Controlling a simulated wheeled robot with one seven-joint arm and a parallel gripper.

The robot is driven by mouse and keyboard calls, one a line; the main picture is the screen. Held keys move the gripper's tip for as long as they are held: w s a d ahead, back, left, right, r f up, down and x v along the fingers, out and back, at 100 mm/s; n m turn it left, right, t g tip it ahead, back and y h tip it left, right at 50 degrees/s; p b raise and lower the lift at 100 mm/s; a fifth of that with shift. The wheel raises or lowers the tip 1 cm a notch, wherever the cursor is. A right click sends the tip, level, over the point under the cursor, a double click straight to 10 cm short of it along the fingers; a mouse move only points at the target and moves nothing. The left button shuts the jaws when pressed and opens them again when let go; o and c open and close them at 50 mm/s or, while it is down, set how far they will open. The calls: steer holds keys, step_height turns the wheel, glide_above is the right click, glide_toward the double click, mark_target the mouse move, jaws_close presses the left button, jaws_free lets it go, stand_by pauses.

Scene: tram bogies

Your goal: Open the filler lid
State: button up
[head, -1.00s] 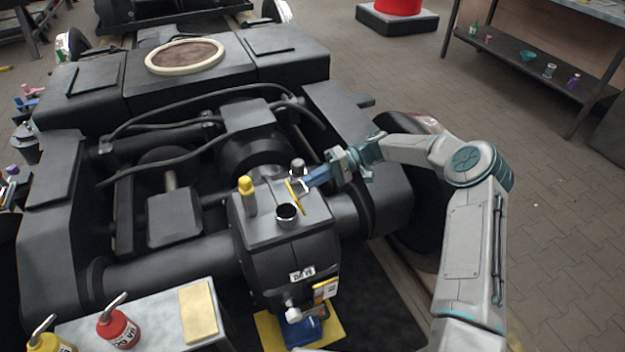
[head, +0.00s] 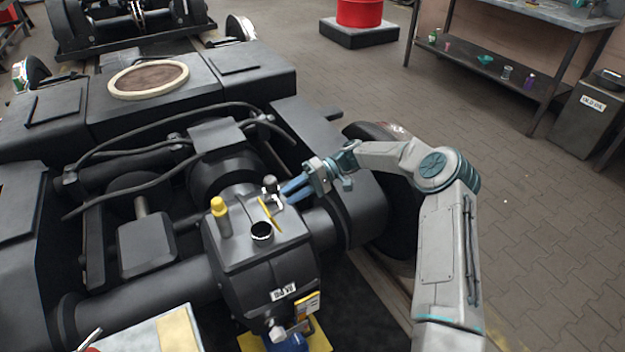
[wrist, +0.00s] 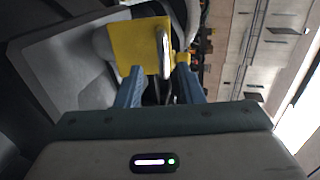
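The filler lid (head: 270,213) is a thin yellow plate standing steeply upright beside the round, dark filler opening (head: 262,231) on top of the grey gearbox. The opening is uncovered. In the wrist view the yellow lid (wrist: 138,45) shows beyond my fingertips, with a pale loop-like part (wrist: 163,55) at its edge. My gripper (head: 284,193) is just right of the lid in the head view. Its two blue fingers are apart with a gap between them in the wrist view (wrist: 160,85), and nothing is clearly clamped. Whether a fingertip touches the lid, I cannot tell.
A yellow-capped post (head: 220,215) stands left of the opening and a dark knob (head: 269,184) behind it. Hoses (head: 150,128) cross the bogie frame behind. A bench (head: 150,335) is at the front left. Open paved floor (head: 540,260) lies to the right.

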steer(key=v, duration=1.1)
steer(key=shift+r, duration=0.15)
steer(key=s+r+m+t+h+p, duration=0.15)
steer(key=s+r+h+p, duration=0.25)
steer(key=s+r, duration=0.4)
steer(key=s+r+m+t+h+p, duration=0.1)
steer(key=s+r+t+h+p, duration=0.3)
steer(key=r, duration=0.7)
steer(key=s+d+r+m+t+h+p, duration=0.1)
steer(key=s+d+r+p, duration=0.1)
steer(key=s, duration=0.6)
steer(key=s+d+r+m+t+h+p, duration=0.1)
steer(key=s+d+r+t+h+p, duration=0.1)
steer(key=s+d+r, duration=0.3)
steer(key=s+d+r+m+t+h+p, duration=0.1)
steer(key=s+d+r+p, duration=0.2)
steer(key=s, duration=0.8)
steer(key=shift+d+r+m+t+h, duration=0.25)
steer(key=shift+d+m+t+h, duration=0.15)
steer(key=shift+d, duration=0.5)
steer(key=shift+s+d, duration=0.1)
